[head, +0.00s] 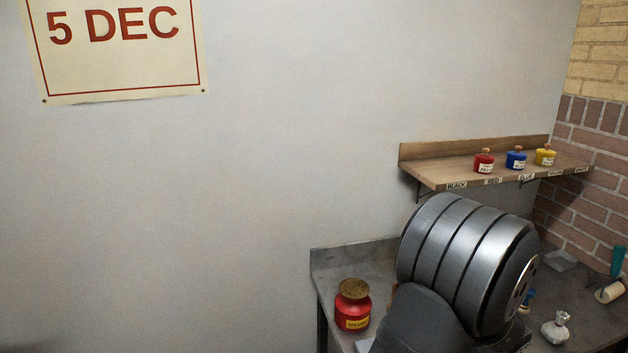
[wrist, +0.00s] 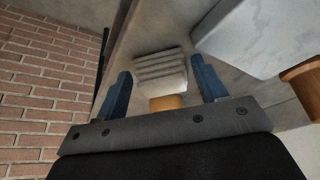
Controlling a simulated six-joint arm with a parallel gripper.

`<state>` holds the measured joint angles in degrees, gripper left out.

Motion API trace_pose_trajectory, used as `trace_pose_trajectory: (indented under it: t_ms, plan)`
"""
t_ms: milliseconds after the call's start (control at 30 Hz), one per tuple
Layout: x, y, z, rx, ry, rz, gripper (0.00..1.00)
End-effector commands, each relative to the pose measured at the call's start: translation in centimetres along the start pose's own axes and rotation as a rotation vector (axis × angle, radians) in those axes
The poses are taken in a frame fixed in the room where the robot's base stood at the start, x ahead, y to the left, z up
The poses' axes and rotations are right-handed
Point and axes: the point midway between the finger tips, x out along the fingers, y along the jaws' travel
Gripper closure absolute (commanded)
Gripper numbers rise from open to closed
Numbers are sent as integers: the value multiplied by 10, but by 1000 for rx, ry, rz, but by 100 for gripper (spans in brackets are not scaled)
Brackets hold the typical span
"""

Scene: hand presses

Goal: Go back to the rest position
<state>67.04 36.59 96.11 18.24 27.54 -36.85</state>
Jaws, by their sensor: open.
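My gripper (wrist: 161,68) shows in the wrist view with its two blue fingers spread apart. A pale ridged block (wrist: 162,66) with a tan part below it appears between the fingers in the picture. No finger touches its sides, and I cannot tell how far beyond them it is. In the head view my thick grey arm stands over the bench at the right and my gripper is hidden.
The grey bench (head: 378,270) holds a red solvent pot (head: 353,312), a whitish knobbed item (head: 556,328) and a pale roller (head: 609,292). A wooden shelf (head: 440,172) carries red (head: 484,164), blue (head: 516,161) and yellow (head: 545,158) pots. A brick wall (head: 590,130) bounds the right.

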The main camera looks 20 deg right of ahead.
Motion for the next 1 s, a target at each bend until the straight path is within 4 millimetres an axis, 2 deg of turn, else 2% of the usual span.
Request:
trace_pose_trajectory:
  t_ms: [133,633,767,1000]
  plan:
    - [8,0,1,1,1,0,35]
    - [1,0,0,0,2,1,35]
    - [-11,0,-1,-1,3,1,35]
    - [-48,0,-1,0,4,2,35]
